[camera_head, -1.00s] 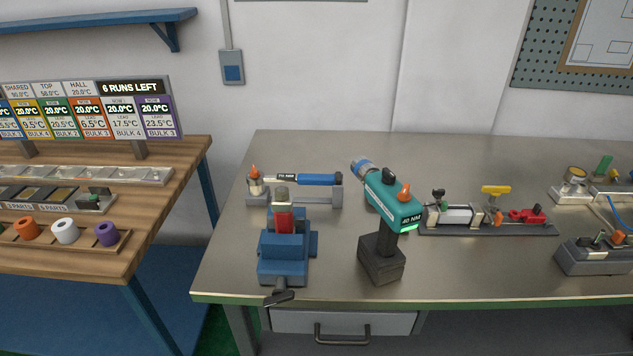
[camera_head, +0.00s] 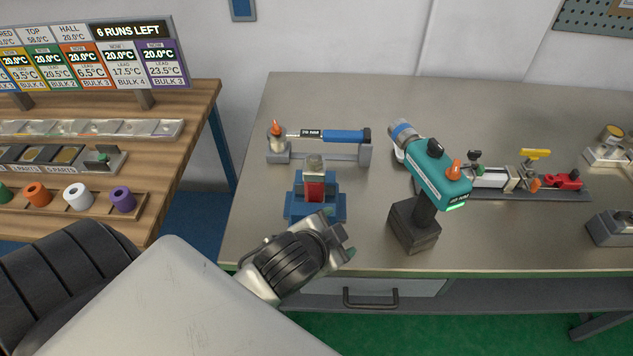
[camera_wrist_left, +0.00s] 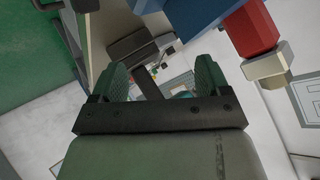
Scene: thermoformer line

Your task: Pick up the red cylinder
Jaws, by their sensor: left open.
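The red cylinder (camera_head: 314,188) stands upright in the blue vise (camera_head: 328,206) on the metal workbench, with a pale metallic cap on its top. Its lower part is hidden by the vise. My left gripper (camera_head: 341,240) is open and empty, at the front of the vise and to the lower right of the cylinder, apart from it. In the left wrist view, the red cylinder (camera_wrist_left: 252,28) is at the upper right beside the blue vise (camera_wrist_left: 196,10), outside the open fingers of my left gripper (camera_wrist_left: 160,76). My right gripper is not in view.
A teal 40 NM power driver (camera_head: 438,176) on a dark stand is close to the right of my left gripper. A blue-handled torque tool (camera_head: 345,136) on a grey rack is behind the vise. The wooden table (camera_head: 190,165) is at left. The back of the workbench (camera_head: 330,95) is clear.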

